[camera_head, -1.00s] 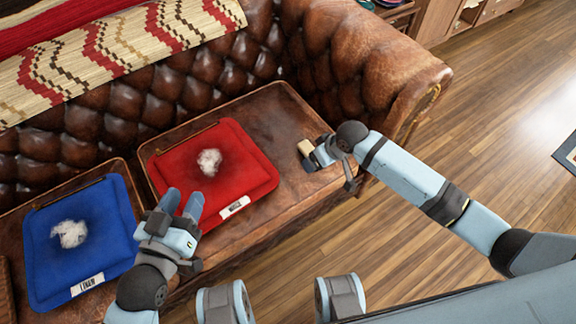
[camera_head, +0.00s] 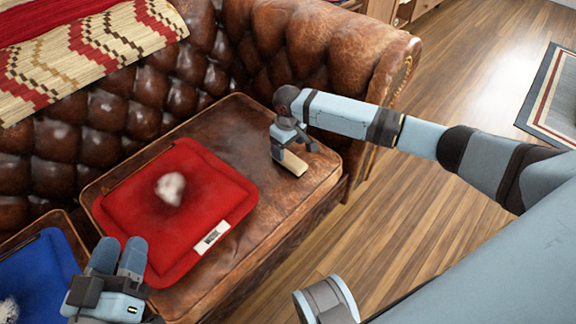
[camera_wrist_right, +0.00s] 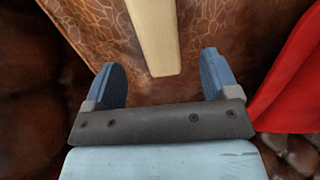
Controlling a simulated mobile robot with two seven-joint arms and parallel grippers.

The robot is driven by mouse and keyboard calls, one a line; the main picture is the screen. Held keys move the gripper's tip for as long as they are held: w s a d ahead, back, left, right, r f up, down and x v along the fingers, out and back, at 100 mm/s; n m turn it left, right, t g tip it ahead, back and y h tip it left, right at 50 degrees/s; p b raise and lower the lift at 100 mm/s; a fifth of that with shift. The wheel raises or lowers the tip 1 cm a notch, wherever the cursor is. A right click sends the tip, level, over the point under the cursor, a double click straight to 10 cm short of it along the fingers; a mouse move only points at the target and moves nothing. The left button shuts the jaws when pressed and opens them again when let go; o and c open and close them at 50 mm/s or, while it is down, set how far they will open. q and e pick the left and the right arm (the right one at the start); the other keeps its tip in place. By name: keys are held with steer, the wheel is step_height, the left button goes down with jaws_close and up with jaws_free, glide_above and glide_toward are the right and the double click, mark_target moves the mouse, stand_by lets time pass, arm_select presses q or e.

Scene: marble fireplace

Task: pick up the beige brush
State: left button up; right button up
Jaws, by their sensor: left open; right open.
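The beige brush (camera_head: 294,163) lies on the brown leather seat cushion near the sofa's right arm, to the right of the red cushion. My right gripper (camera_head: 282,146) is just behind it, pointing down. In the right wrist view the brush (camera_wrist_right: 155,35) runs down from the top edge between the two blue fingers of the open right gripper (camera_wrist_right: 162,82). Its near end stops short of the gripper's base, with clear space on both sides. My left gripper (camera_head: 119,257) is open and empty at the lower left, over the red cushion's front left corner.
The red cushion (camera_head: 200,235) with white fluff (camera_head: 170,188) and a label lies left of the brush; it also edges the right wrist view (camera_wrist_right: 298,75). A blue cushion (camera_head: 45,265) lies at the lower left. The sofa's backrest and arm (camera_head: 340,50) rise behind.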

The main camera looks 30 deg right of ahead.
mark_target(289, 158)
step_height(289, 158, down, 6)
steer(key=b, duration=0.3)
steer(key=shift+b, duration=0.3)
steer(key=shift+f, duration=0.15)
arm_select(q)
steer(key=shift+m+g, duration=0.5)
steer(key=shift+g, duration=0.3)
steer(key=f, duration=0.4)
steer(key=shift+w+f, duration=0.2)
steer(key=shift+f, duration=0.1)
arm_select(e)
steer(key=c, duration=1)
